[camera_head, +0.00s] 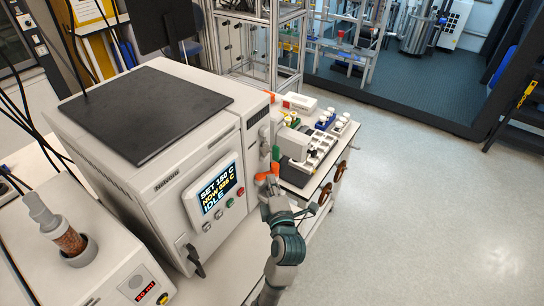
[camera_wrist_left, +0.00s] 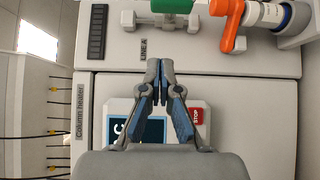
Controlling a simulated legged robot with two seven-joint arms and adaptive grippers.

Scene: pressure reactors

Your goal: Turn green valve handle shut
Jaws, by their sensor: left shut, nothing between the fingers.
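The green valve handle (camera_wrist_left: 170,6) is cut off by the top edge of the left wrist view, on a grey fitting marked LINE A. In the head view the green handle (camera_head: 276,153) shows small on the side of the white machine, above an orange handle. My left gripper (camera_wrist_left: 159,68) is shut and empty, in front of the machine's panel. Its fingertips are below the green handle in the wrist picture and apart from it. In the head view the left gripper (camera_head: 268,184) is just below the orange parts. My right gripper is not in view.
An orange lever (camera_wrist_left: 230,28) on a pipe fitting sits right of the green handle. The machine's screen (camera_head: 217,190) reads IDLE; a red STOP button (camera_wrist_left: 196,115) is near my fingers. A bench (camera_head: 294,187) with vials and a small device stands to the right. Open floor (camera_head: 430,200) lies beyond.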

